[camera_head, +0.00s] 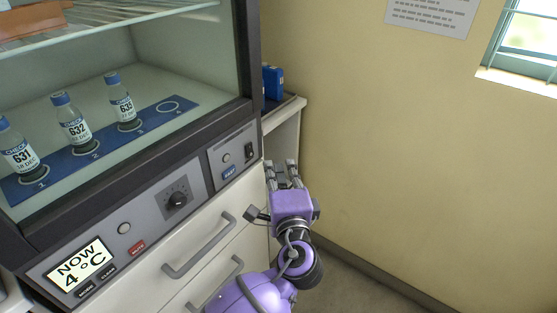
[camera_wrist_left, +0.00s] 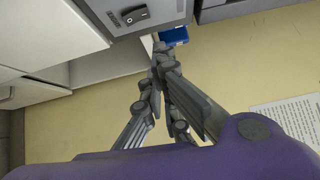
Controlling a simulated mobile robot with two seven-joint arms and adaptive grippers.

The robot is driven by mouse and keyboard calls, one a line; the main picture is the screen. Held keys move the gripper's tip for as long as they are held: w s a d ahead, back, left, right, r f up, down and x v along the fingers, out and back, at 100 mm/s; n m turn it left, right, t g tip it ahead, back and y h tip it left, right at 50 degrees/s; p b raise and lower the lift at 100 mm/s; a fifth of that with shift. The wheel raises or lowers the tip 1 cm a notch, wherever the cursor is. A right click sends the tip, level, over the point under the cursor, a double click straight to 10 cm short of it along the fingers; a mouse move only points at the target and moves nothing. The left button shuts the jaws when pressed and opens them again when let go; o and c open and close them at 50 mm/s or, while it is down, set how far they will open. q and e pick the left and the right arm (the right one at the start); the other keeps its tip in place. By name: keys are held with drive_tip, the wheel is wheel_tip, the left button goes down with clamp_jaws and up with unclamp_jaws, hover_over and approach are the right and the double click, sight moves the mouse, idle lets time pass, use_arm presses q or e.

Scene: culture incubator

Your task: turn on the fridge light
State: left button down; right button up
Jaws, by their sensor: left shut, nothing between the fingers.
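The fridge (camera_head: 120,175) is a glass-fronted incubator with a grey control panel, on the left of the head view. The switch also shows at the top of the left wrist view (camera_wrist_left: 135,15). My left gripper (camera_head: 281,167) is shut and empty, just right of the panel's right end, apart from the switch. Its fingers (camera_wrist_left: 160,60) point toward the panel edge in the wrist view. My right gripper is in neither view.
A round dial (camera_head: 177,199) and a display reading 4°C (camera_head: 77,270) are on the panel. Drawer handles (camera_head: 199,246) stick out below. A blue box (camera_head: 273,82) stands on a side shelf. Bottles (camera_head: 75,128) stand inside. The yellow wall lies right of the gripper.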

use_arm(q)
drive_tip(key=s, duration=0.5)
drive_tip(key=shift+d+r, duration=0.2)
drive_tip(key=shift+d, duration=0.05)
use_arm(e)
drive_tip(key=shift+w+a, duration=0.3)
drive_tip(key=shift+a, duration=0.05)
